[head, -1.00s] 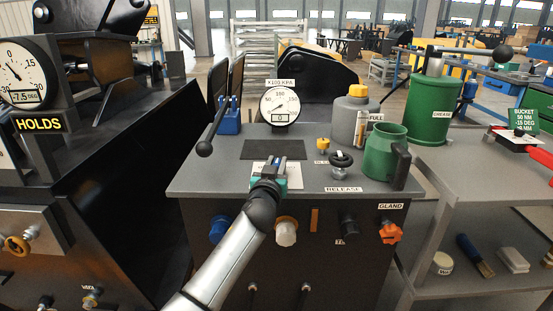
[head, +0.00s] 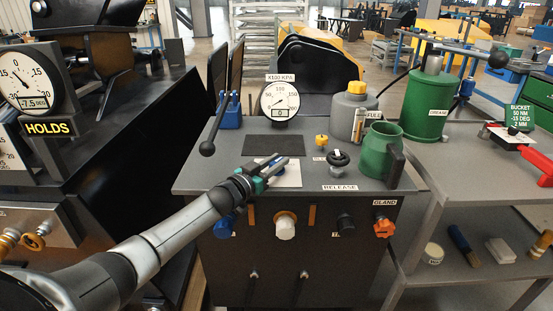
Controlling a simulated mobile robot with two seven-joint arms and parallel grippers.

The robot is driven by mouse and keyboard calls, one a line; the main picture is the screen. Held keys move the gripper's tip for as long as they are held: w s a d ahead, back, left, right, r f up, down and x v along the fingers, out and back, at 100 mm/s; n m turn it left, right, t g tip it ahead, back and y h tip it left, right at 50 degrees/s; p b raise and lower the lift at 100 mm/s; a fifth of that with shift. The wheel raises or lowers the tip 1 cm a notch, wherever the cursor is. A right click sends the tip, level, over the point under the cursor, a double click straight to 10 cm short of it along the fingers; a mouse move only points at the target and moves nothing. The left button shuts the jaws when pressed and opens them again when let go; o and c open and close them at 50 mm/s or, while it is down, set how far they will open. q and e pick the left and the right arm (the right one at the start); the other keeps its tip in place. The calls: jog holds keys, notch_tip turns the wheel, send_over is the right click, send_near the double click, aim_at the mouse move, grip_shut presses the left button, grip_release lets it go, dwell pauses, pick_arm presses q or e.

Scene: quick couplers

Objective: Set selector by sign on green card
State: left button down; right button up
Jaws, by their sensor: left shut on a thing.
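The green card (head: 520,117) stands at the right and reads BUCKET, 50 NM, -15 DEG, 2 MM. My left gripper (head: 276,166) is over a white sheet (head: 291,176) on the grey bench top. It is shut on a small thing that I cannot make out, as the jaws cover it. A black round knob (head: 339,159) stands on the bench to the right of the gripper, apart from it, behind a RELEASE label. A yellow knob (head: 321,140) is near it, above a partly hidden label. I cannot tell for certain which control is the selector. My right gripper is not in view.
A green jug (head: 379,151), a grey bottle (head: 347,112) and a green grease can (head: 428,104) stand on the right. Blue, white, black and orange knobs (head: 384,228) line the front panel.

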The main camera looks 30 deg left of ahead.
pick_arm(q)
jog(key=shift+m+g+h, duration=0.3)
jog(key=shift+m+h, duration=0.5)
jog(key=shift+h, duration=0.5)
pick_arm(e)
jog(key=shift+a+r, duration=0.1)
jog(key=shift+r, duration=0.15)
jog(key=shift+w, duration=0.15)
pick_arm(q)
jog(key=c, duration=0.7)
grip_release()
jog(key=shift+o, duration=0.2)
